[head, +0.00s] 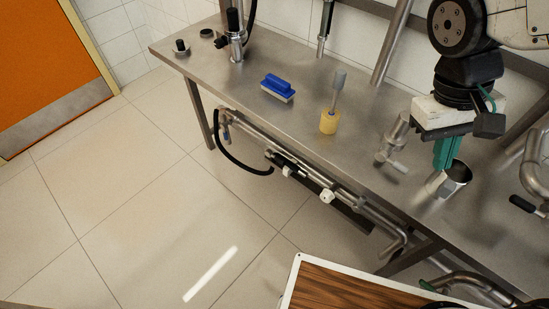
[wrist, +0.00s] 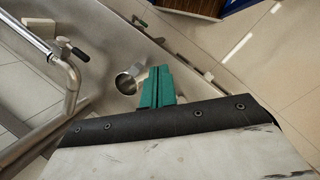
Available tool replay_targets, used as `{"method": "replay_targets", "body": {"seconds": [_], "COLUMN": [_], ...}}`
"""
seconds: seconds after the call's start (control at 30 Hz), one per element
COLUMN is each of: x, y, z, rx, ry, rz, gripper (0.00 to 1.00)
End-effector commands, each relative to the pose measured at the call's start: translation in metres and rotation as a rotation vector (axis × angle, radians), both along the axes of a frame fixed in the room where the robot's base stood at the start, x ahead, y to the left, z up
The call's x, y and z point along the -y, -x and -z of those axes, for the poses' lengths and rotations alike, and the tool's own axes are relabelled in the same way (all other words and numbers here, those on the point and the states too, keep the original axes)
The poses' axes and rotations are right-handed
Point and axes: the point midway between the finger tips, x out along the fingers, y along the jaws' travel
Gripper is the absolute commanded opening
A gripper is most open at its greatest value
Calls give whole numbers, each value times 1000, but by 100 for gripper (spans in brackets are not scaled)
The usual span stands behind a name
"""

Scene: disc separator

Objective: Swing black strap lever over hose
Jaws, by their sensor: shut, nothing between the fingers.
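My gripper (head: 446,152) has green fingers that are together and empty. It hangs over the right part of the steel bench, above or beside an open metal cup (head: 460,174). In the wrist view the closed fingers (wrist: 158,86) show next to the cup (wrist: 126,84). A black lever-like handle (head: 521,204) sits on a metal pipe right of the gripper; a black handle on a pipe also shows in the wrist view (wrist: 76,51). I cannot tell for sure that it is the strap lever. A black hose (head: 232,163) loops below the bench's front edge, far left of the gripper.
On the steel bench (head: 300,115) are a blue brush (head: 277,86), a yellow block with a grey handle (head: 330,121) and a metal valve fitting (head: 393,140). Pipes with white knobs (head: 327,196) run under the front edge. A wood-topped surface (head: 335,287) stands at the bottom. The floor at left is clear.

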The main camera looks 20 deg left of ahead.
Motion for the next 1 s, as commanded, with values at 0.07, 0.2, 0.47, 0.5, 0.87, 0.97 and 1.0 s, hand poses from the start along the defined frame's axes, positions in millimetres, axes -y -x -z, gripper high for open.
{"method": "replay_targets", "body": {"seconds": [0.07, 0.2, 0.47, 0.5, 0.87, 0.97, 1.0], "x": [-27, -75, -178, -195, -348, -372, -378], "y": [-15, -39, -65, -66, -71, -79, -82], "z": [19, 54, 140, 156, 293, 301, 301], "rx": [-11, 38, 287, 344, 1003, 1120, 1153], "ry": [82, 220, 419, 435, 218, 86, 41], "rz": [-49, -97, -142, -140, 100, 246, 301], "gripper": [0, 0, 0, 0, 0, 0, 0]}}
